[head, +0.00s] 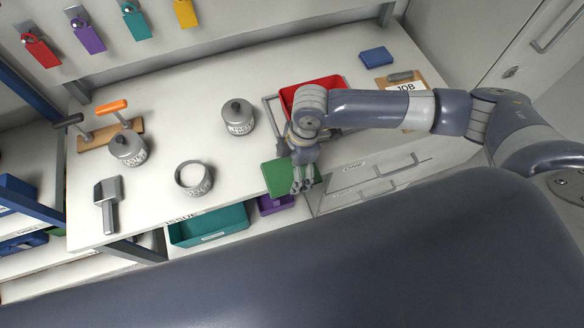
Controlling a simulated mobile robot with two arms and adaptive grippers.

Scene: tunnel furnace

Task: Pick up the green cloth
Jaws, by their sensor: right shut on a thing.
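The green cloth (276,178) is a flat folded green piece at the front edge of the white table, right of centre in the head view. My right gripper (302,187) comes down over it from above and is shut on it; the fingers cover part of the cloth. I cannot tell whether the cloth is lifted off the table top. My left gripper is not in view.
A red tray (326,82) stands just behind my right gripper. A teal bin (208,226) sits below the table edge. Drawers (365,183) are at right.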

